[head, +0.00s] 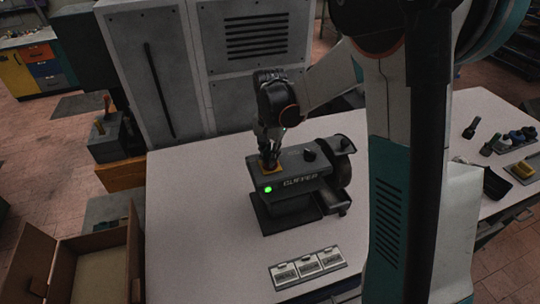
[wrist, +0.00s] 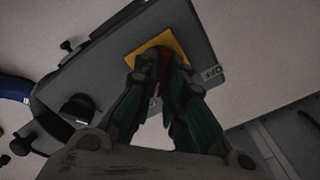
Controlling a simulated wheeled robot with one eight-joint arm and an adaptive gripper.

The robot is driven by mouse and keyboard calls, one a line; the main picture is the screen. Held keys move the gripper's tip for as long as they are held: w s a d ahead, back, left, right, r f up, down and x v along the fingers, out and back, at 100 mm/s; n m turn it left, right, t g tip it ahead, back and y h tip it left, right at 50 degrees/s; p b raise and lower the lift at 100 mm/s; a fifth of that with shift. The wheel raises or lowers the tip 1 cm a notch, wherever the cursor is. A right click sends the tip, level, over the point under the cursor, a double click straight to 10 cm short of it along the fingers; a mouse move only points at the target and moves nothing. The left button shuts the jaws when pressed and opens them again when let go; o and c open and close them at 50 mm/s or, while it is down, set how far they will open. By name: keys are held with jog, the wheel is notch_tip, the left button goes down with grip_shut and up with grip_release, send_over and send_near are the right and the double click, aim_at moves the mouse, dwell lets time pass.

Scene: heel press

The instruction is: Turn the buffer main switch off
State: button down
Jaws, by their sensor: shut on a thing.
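The dark grey buffer (head: 300,186) stands on the pale table, with a lit green lamp (head: 268,189) on its front. A yellow plate (head: 280,172) lies on its top at the left end; it also shows in the wrist view (wrist: 174,42). My gripper (head: 269,160) points down over this plate. In the wrist view my fingers (wrist: 162,76) are closed on a red main switch (wrist: 164,66), which they largely hide. A pale label (wrist: 212,74) with dark letters, partly readable as "OF", lies beside the plate. The switch's exact angle cannot be told.
A black knob (head: 309,155) and a round wheel housing (head: 341,146) are at the buffer's right. A panel with three pale covers (head: 307,268) lies in front. An open cardboard box (head: 72,240) is at left, a grey cabinet (head: 250,65) behind. The table left of the buffer is clear.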

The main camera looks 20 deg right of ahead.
jog(key=shift+n, duration=0.3)
jog(key=n+b, duration=0.3)
jog(key=shift+f, duration=0.1)
jog(key=shift+n+b, duration=1.15)
jog(key=shift+n, duration=1.45)
jog(key=c, duration=1.7)
grip_release()
jog(key=shift+o, duration=0.2)
notch_tip(320, 180, up, 12)
